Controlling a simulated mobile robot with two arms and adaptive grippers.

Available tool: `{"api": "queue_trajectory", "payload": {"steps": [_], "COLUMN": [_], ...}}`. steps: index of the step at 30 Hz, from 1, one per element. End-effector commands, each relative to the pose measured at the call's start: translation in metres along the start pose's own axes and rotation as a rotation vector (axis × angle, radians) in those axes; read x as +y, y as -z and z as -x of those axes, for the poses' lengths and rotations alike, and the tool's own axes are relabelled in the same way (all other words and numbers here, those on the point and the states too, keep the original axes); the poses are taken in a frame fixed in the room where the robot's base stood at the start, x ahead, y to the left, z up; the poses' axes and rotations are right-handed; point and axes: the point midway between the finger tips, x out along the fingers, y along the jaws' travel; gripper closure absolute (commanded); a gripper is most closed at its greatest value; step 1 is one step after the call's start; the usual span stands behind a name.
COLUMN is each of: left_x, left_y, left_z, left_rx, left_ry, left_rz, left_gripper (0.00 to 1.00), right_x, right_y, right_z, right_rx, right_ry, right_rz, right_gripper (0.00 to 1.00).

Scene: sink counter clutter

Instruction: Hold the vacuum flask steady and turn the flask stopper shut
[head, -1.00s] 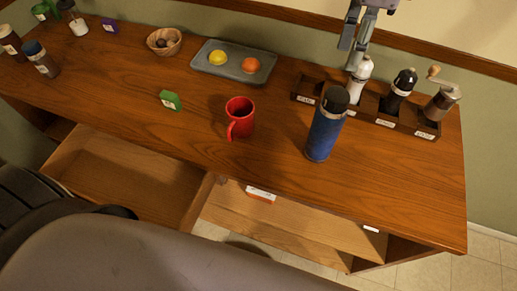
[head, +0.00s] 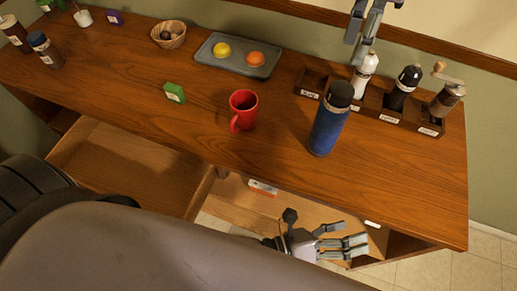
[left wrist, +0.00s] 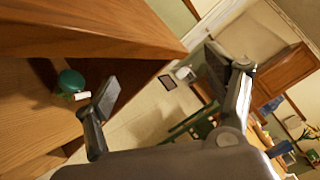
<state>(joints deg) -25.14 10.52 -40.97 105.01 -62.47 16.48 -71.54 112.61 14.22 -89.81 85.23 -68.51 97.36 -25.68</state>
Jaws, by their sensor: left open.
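The blue vacuum flask (head: 327,132) stands upright on the counter, right of the red mug. Its dark stopper (head: 341,94) sits on top; I cannot tell how tightly. My left gripper (head: 352,240) is open and empty, low in front of the counter's front edge, below and apart from the flask. Its spread fingers also show in the left wrist view (left wrist: 162,80), with nothing between them. My right gripper (head: 352,52) is above the back of the counter, behind the flask and by the white mill. Its fingers look apart, and nothing shows between them.
A rack (head: 398,112) behind and right of the flask holds a white mill (head: 364,78), a black mill (head: 403,88) and a crank grinder (head: 447,96). The red mug (head: 243,110) stands left of the flask. An open drawer (head: 130,170) juts out at the front left.

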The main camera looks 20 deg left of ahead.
Motion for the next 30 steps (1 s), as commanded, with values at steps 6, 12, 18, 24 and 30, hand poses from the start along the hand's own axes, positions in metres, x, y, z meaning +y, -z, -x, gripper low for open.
{"api": "queue_trajectory", "payload": {"steps": [6,12,18,24,30], "left_x": [-0.038,0.001,0.02,0.023,0.023], "left_y": [-0.053,-0.121,-0.182,-0.21,-0.215], "left_z": [0.027,0.078,0.132,0.158,0.16], "left_rx": [-0.057,-0.107,-0.12,-0.113,-0.112], "left_ry": [0.079,-0.034,-0.136,-0.18,-0.187], "left_rz": [-0.37,-0.593,-0.834,-0.96,-0.982], "left_gripper": [0.22,0.22,0.22,0.22,0.22], "right_x": [0.0,0.0,0.0,0.0,0.0], "right_y": [0.0,0.0,0.0,0.0,0.0], "right_z": [0.0,0.0,0.0,0.0,0.0], "right_rx": [0.0,0.0,0.0,0.0,0.0], "right_ry": [0.0,0.0,0.0,0.0,0.0], "right_rz": [0.0,0.0,0.0,0.0,0.0], "right_gripper": [0.67,0.67,0.67,0.67,0.67]}}
